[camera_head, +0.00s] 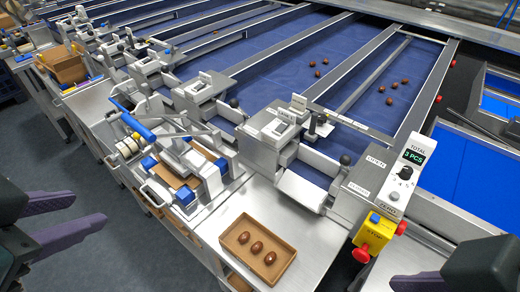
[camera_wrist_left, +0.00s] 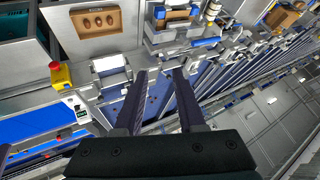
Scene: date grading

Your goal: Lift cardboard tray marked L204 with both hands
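A shallow brown cardboard tray (camera_head: 229,258) holding three dark dates lies on the steel table at the front. It also shows at the top left of the left wrist view (camera_wrist_left: 79,33). No L204 mark is legible on it. My left gripper (camera_head: 96,208) is open and empty, left of the table and well apart from the tray. Its two spread fingers also show in the left wrist view (camera_wrist_left: 160,75). My right gripper (camera_head: 400,282) shows only partly at the bottom right, apart from the tray; its opening is hidden.
A machine with a blue handle (camera_head: 138,127) stands behind the tray to the left, with brown cardboard in it. A yellow stop box (camera_head: 375,232) and a counter reading "3 PCS" (camera_head: 414,156) stand to the right. Blue belts (camera_head: 300,75) with several dates lie behind.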

